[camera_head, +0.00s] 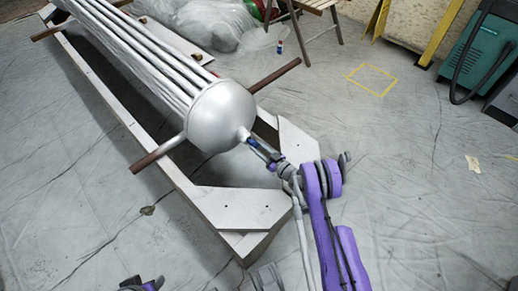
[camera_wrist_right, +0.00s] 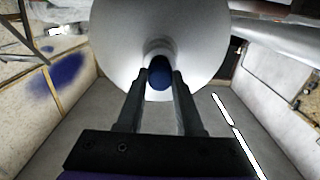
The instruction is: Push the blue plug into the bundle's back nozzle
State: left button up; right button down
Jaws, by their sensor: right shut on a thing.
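The bundle, a set of long silver tubes with a rounded silver end cap (camera_head: 220,115), lies in a metal frame. Its back nozzle (camera_head: 243,134) is a short stub on the cap, facing my right arm. My right gripper (camera_head: 258,147) is shut on the blue plug (camera_head: 252,142) at the nozzle. In the right wrist view, the plug (camera_wrist_right: 160,73) sits between the two dark fingertips and overlaps the nozzle (camera_wrist_right: 157,48). The plug and fingers hide the nozzle's opening, so I cannot tell how deep the plug sits. My left gripper does not show clearly.
The pale metal frame (camera_head: 240,194) surrounds the bundle, with its corner near my right forearm. Brown bars (camera_head: 276,75) stick out beside the cap. A wooden stool (camera_head: 318,6) and a green machine (camera_head: 486,55) stand farther back.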

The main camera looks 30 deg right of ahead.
jog(key=shift+b+x, duration=0.6)
jog(key=shift+x, duration=0.45)
jog(key=shift+c, duration=2.4)
grip_release()
jog(key=shift+s, duration=0.1)
jog(key=p+v, duration=0.2)
jog(key=v, duration=0.8)
jog(key=shift+s+d, duration=0.15)
jog(key=shift+s, duration=0.15)
